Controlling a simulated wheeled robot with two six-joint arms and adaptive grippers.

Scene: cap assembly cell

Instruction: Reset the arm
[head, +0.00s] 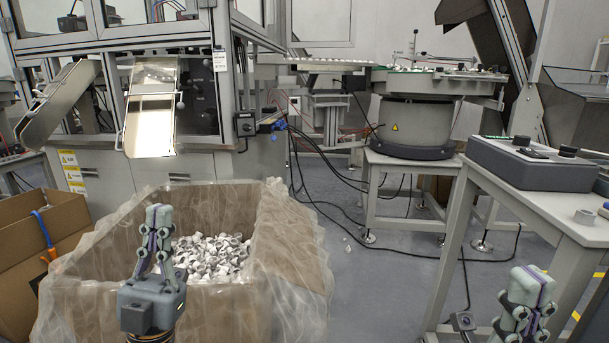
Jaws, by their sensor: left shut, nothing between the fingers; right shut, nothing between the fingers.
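My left gripper (159,215) points upward in front of the lined cardboard box. It is shut with nothing between its fingers. My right gripper (541,277) is at the bottom right, in front of the grey table. It is also shut and empty, and the lower part of its arm is cut off by the frame edge.
The box (90,308) has a clear plastic liner and holds many small white and grey caps (212,257). A grey table (540,205) with a control box (530,165) stands at right. A bowl feeder (418,122) stands behind. Floor between box and table is mostly clear.

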